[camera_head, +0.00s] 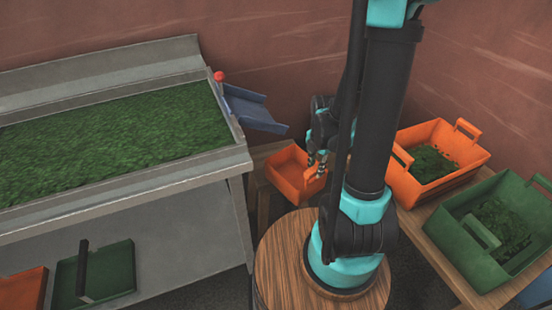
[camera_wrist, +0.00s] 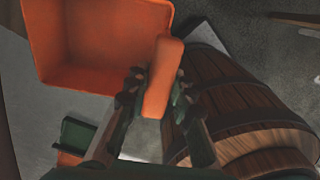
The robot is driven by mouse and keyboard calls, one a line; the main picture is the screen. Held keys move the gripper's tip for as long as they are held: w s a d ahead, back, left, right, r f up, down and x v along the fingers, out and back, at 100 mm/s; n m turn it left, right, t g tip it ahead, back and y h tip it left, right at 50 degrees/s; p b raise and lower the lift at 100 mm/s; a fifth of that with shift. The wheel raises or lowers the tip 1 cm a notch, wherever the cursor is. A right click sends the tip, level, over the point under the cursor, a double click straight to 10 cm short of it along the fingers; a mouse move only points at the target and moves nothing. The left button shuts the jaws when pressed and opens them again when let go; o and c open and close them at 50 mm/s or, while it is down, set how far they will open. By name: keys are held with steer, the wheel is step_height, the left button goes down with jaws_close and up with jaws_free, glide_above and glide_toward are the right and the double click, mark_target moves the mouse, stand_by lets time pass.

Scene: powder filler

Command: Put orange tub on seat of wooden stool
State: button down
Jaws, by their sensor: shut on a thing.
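The orange tub (camera_head: 284,171) is open-topped and looks empty. It is in the middle of the head view, left of my arm, and fills the upper left of the wrist view (camera_wrist: 95,45). My gripper (camera_head: 318,163) is shut on the tub's orange handle; in the wrist view its two fingers (camera_wrist: 157,92) press on either side of it. The tub appears held in the air. A banded, barrel-like wooden body (camera_wrist: 235,95) shows in the wrist view, right of the tub.
A wooden bench (camera_head: 425,240) on the right carries another orange tub (camera_head: 465,158) and a green tub (camera_head: 475,250), both with green contents. A grey machine (camera_head: 130,190) with a green-filled tray and a blue chute (camera_head: 255,108) stands left. More tubs sit below it.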

glide_above(293, 150)
steer(key=shift+s+d+f, duration=0.1)
steer(key=shift+s, duration=0.25)
steer(key=shift+w+a, duration=0.2)
steer(key=shift+w, duration=0.3)
step_height(293, 150, down, 2)
steer(key=shift+f, duration=0.85)
steer(key=c, duration=1.3)
jaws_free()
